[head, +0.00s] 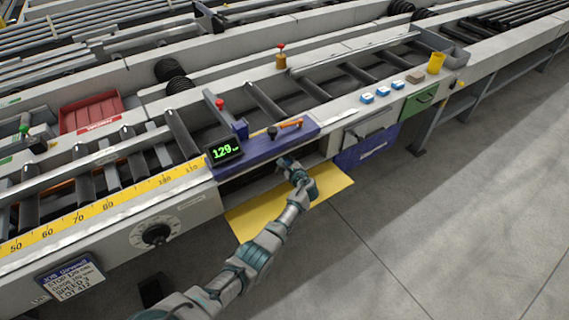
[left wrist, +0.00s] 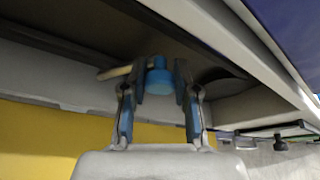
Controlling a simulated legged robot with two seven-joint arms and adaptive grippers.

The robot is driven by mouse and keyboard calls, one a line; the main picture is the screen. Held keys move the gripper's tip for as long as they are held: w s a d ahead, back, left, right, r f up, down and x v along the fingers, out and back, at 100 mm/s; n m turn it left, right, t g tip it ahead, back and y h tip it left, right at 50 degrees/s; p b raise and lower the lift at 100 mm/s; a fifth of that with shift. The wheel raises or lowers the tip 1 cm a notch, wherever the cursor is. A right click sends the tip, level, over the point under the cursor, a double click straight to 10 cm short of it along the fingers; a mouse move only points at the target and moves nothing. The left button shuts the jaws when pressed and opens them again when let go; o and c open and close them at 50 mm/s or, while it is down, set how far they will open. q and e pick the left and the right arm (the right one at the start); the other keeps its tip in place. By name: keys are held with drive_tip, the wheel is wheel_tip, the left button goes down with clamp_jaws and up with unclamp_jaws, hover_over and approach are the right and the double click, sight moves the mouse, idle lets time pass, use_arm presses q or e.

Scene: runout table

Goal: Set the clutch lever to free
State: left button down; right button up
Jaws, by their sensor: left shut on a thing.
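My left gripper (head: 287,163) reaches in under the front edge of the blue panel (head: 258,148). The left wrist view shows my gripper (left wrist: 159,88) shut on a blue knob (left wrist: 159,80) on the underside of the table. A pale rod (left wrist: 116,72) runs left from the knob; the two look like a lever, probably the clutch lever, but no label shows. In the head view the panel and my gripper hide this knob, so its marked positions cannot be read. My right gripper is not in view.
A green readout (head: 223,151) and an orange-handled lever (head: 290,124) sit on the panel. A red-knobbed lever (head: 220,104) stands behind it. A dial (head: 155,234) is on the front face at left. A yellow floor mat (head: 250,222) lies below. The floor at right is clear.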

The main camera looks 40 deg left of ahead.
use_arm(q)
drive_tip(key=shift+d+f, duration=0.1)
drive_tip(key=shift+f, duration=0.25)
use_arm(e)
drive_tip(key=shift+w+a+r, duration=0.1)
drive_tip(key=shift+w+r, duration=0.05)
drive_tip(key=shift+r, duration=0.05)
use_arm(q)
drive_tip(key=c, duration=0.9)
unclamp_jaws()
drive_tip(key=shift+w+f, duration=0.1)
drive_tip(key=shift+f, duration=0.05)
drive_tip(key=shift+o, duration=0.2)
drive_tip(key=shift+w, duration=0.15)
drive_tip(key=shift+r, duration=0.2)
drive_tip(key=v, duration=1.1)
drive_tip(key=shift+d, duration=0.4)
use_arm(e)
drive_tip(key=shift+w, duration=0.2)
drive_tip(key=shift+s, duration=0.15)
